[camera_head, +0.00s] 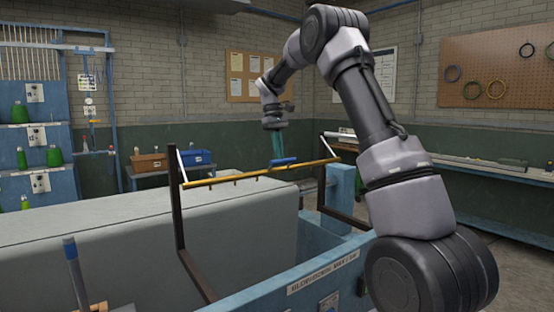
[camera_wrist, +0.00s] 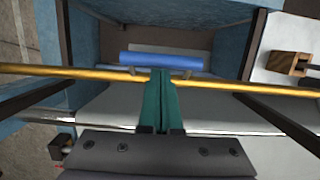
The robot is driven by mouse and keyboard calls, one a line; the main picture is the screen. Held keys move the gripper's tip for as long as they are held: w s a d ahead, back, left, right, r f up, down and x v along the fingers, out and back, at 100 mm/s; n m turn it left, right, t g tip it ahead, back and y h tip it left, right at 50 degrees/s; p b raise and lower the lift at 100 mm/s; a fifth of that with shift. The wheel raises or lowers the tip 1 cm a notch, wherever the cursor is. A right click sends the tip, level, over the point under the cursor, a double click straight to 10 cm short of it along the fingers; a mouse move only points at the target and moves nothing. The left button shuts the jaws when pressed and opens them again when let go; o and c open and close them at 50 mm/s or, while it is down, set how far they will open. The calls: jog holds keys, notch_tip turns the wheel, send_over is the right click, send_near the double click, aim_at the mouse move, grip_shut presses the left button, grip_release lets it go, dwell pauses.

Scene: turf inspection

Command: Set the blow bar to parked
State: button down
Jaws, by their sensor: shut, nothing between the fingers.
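The blow bar is a thin yellow bar (camera_head: 225,180) across two dark side arms, with a blue handle (camera_head: 285,161) near its middle. It also spans the wrist view (camera_wrist: 60,72), where the blue handle (camera_wrist: 160,59) stands off the bar on two short posts. The bar is raised above the blue bench. My gripper (camera_head: 274,160) points down at the handle. In the wrist view its teal fingers (camera_wrist: 160,75) are together, cross the bar, and end at the handle's near edge between the posts. I cannot tell whether they touch the handle.
A large grey block (camera_head: 130,230) lies along the blue bench (camera_head: 280,285), which has a label on its front. A blue-tipped lever (camera_head: 73,265) stands at lower left. Brown and blue bins (camera_head: 198,158) stand behind. Green bottles fill a rack at left.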

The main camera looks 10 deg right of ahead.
notch_tip(320, 180, up, 2)
jog(key=shift+s+r, duration=0.15)
jog(key=shift+r, duration=0.05)
jog(key=shift+r, duration=0.1)
dwell(1.3)
jog(key=d+v, duration=0.1)
jog(key=v, duration=0.9)
jog(key=shift+a+r, duration=0.4)
jog(key=shift+a, duration=0.1)
